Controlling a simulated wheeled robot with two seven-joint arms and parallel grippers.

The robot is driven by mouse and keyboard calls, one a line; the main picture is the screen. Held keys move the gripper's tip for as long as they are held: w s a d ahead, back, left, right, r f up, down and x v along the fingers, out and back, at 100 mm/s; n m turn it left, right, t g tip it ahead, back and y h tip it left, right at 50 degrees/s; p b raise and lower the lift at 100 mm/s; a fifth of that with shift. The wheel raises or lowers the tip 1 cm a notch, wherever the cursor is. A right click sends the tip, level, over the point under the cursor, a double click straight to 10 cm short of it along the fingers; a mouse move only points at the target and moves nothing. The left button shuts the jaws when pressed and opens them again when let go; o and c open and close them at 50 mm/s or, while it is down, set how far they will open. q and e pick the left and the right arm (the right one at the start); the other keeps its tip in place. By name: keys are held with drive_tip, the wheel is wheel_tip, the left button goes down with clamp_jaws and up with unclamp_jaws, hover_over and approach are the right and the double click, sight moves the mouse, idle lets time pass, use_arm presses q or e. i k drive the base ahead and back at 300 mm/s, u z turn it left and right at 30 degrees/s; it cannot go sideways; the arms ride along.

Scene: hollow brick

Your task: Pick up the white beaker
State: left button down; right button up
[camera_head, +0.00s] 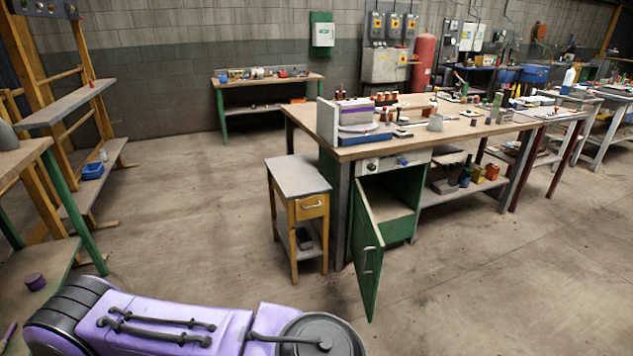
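A small pale grey-white, cup-like vessel (435,123) stands upright on the near part of the large wooden workbench (466,132). It may be the white beaker, but it is too small to be sure. Neither of my grippers is in view. A purple and black part of my own body fills the bottom left of the picture, well short of the bench.
A green cabinet door (368,262) hangs open below the bench's near corner. A small yellow-legged side table (297,177) stands left of it. Shelves (75,100) line the left side. Concrete floor (500,270) is clear at the front right.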

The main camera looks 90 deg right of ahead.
sight(437, 121)
drive_tip(key=z, duration=3.1)
drive_tip(key=i, duration=1.65)
